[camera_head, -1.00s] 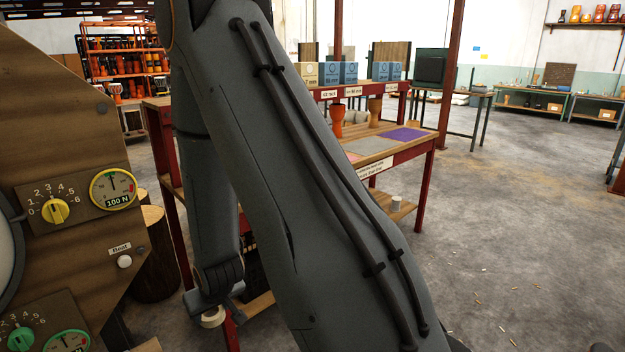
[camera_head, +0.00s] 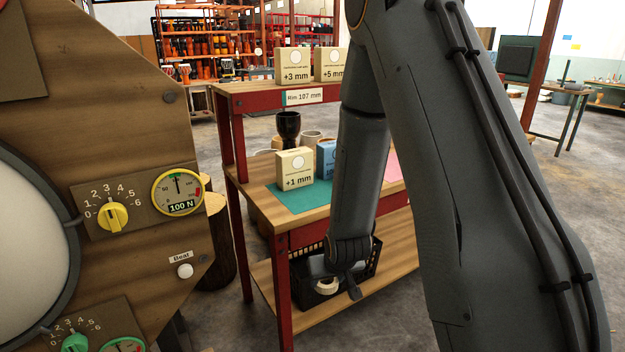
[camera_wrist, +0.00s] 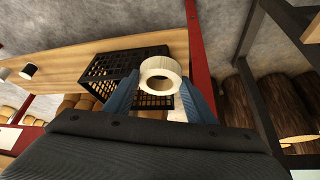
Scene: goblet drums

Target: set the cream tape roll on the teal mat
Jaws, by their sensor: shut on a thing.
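The cream tape roll (camera_wrist: 147,84) is held between the two blue fingers of my gripper (camera_wrist: 160,92) in the wrist view. In the head view the roll (camera_head: 327,286) shows at the end of my gripper (camera_head: 335,280), in front of the black crate and below the table top. The teal mat (camera_head: 293,202) lies on the table's left end, partly hidden by my arm. A cream box marked +1 mm (camera_head: 295,168) and a blue box (camera_head: 326,158) stand at its back edge.
A black crate (camera_head: 318,294) sits on the lower wooden shelf (camera_head: 362,286). A black goblet drum (camera_head: 288,128) and pale rolls stand behind the boxes. The upper shelf holds +3 mm (camera_head: 294,66) and +5 mm boxes. A panel with dials (camera_head: 178,192) fills the left side.

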